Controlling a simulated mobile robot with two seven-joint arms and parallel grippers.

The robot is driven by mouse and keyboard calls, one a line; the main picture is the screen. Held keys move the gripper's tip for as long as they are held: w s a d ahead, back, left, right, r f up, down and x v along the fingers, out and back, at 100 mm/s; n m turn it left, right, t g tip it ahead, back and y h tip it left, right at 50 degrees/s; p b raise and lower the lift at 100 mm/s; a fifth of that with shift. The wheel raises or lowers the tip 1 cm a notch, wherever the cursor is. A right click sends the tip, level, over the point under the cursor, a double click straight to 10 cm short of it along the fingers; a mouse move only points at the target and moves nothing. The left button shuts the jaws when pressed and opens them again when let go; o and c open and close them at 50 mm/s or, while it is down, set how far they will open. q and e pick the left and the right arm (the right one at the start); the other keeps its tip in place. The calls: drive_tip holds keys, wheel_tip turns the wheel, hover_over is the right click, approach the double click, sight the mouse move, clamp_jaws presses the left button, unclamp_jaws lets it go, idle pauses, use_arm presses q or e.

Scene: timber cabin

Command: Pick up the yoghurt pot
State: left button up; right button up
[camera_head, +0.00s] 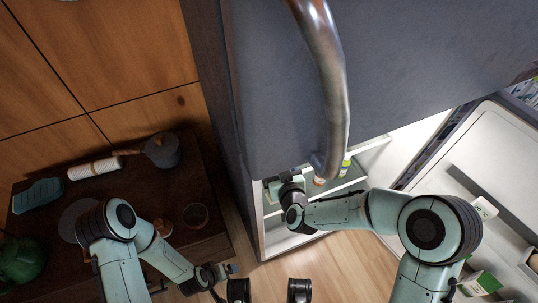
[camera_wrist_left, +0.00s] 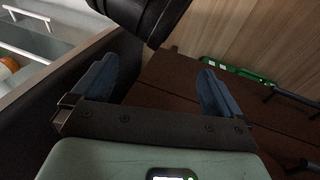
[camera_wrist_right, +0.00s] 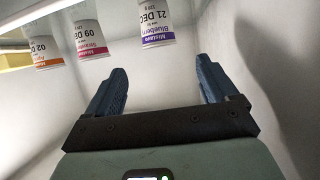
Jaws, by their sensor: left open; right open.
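Three yoghurt pots show in the right wrist view, inside the fridge along the upper edge. One has a purple band and reads 21 DEC, blueberry (camera_wrist_right: 157,24). One has a pink band and reads 09 DEC (camera_wrist_right: 90,40). One has an orange band and reads 02 DEC (camera_wrist_right: 45,50). My right gripper (camera_wrist_right: 163,82) is open and empty, with the blueberry pot beyond its fingers and apart from them. In the head view my right arm reaches into the fridge. My left gripper (camera_wrist_left: 158,85) is open and empty, beside the dark table outside the fridge.
The fridge's large handle (camera_head: 333,80) crosses the head view. A fridge shelf (camera_head: 350,180) holds small items. The open door (camera_head: 425,180) is at the right. The dark table (camera_head: 165,195) at the left holds a grey pot (camera_head: 162,150), a white roll (camera_head: 95,168) and a green kettle (camera_head: 20,260).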

drive_tip(key=b+x, duration=0.1)
drive_tip(key=x, duration=0.4)
drive_tip(key=shift+w+f, duration=0.1)
drive_tip(key=shift+f, duration=0.05)
drive_tip(key=b+x, duration=0.1)
drive_tip(key=x, duration=0.2)
drive_tip(key=shift+w+a+f, duration=0.1)
drive_tip(key=shift+w+f, duration=0.05)
drive_tip(key=shift+w, duration=0.15)
drive_tip(key=shift+w+a+f, duration=0.1)
drive_tip(key=shift+w, duration=0.35)
use_arm(q)
drive_tip(key=f, duration=0.1)
drive_tip(key=a+f, duration=0.1)
drive_tip(key=f, duration=0.1)
drive_tip(key=shift+a+f, duration=0.2)
drive_tip(key=shift+a, duration=0.05)
use_arm(e)
drive_tip(key=c, duration=1.1)
